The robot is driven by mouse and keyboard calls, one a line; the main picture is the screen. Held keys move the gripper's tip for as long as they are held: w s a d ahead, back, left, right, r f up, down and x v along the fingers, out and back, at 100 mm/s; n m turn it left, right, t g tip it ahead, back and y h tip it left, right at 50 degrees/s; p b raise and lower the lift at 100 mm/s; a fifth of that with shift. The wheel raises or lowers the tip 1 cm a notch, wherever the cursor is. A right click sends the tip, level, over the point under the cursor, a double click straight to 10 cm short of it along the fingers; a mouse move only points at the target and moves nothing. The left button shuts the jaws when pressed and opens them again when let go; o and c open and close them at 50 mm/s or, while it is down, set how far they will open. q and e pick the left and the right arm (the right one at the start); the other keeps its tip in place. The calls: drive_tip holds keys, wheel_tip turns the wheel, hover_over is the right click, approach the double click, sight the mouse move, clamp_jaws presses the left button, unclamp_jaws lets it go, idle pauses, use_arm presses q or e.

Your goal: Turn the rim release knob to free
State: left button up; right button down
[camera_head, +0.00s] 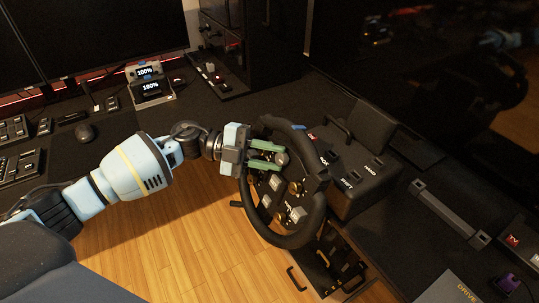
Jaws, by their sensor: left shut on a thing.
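The black steering wheel (316,210) stands tilted near the middle of the head view. Its dark hub plate carries several grey and brass-coloured knobs and small labels. My left gripper (281,158) reaches in from the left at the wheel's upper left, across the rim. Its two green fingers are shut on a small grey knob on the upper part of the hub. The fingers partly cover that knob, and its label cannot be read. My right gripper is not in view.
A dark wheel base with a raised block (370,126) stands behind the wheel. A grey bar handle (450,212) lies on the right-hand surface. A mouse (84,132), button boxes and a lit 100% display (150,86) are on the left desk. Wooden floor shows below.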

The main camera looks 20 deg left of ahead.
use_arm(q)
drive_tip(key=shift+m, duration=0.3)
drive_tip(key=o, duration=1)
drive_tip(key=shift+c, duration=0.2)
drive_tip(key=s+a+b, duration=0.1)
drive_tip(key=a, duration=0.6)
drive_tip(key=shift+a+r, duration=0.35)
drive_tip(key=shift+r, duration=0.1)
